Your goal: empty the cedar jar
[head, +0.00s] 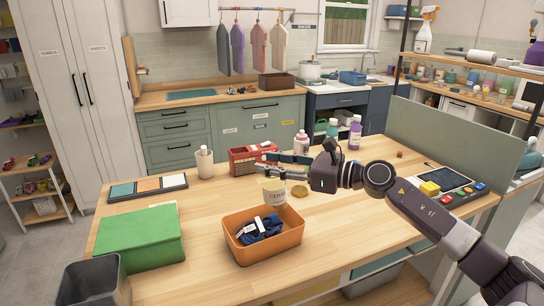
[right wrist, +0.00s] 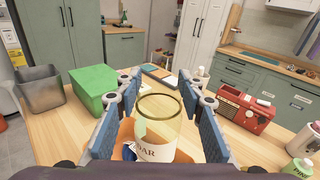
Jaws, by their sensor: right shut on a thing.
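The cedar jar (head: 274,192) is a clear jar with a pale label, above the wooden table just behind the orange bin (head: 286,242). In the right wrist view the jar (right wrist: 158,130) stands between the finger pads, its gold-rimmed mouth open and part of its label readable. Its contents are hard to make out. My right gripper (head: 272,172) is shut on the jar, reaching in from the right. A round golden disc (head: 299,191), possibly the lid, lies right of the jar. The orange bin holds dark blue cloth (head: 262,229) with a white tag. My left gripper is out of view.
A green box (head: 140,238) and a dark grey waste bin (head: 92,284) are at the left. Bare tabletop lies between the green box and the orange bin.

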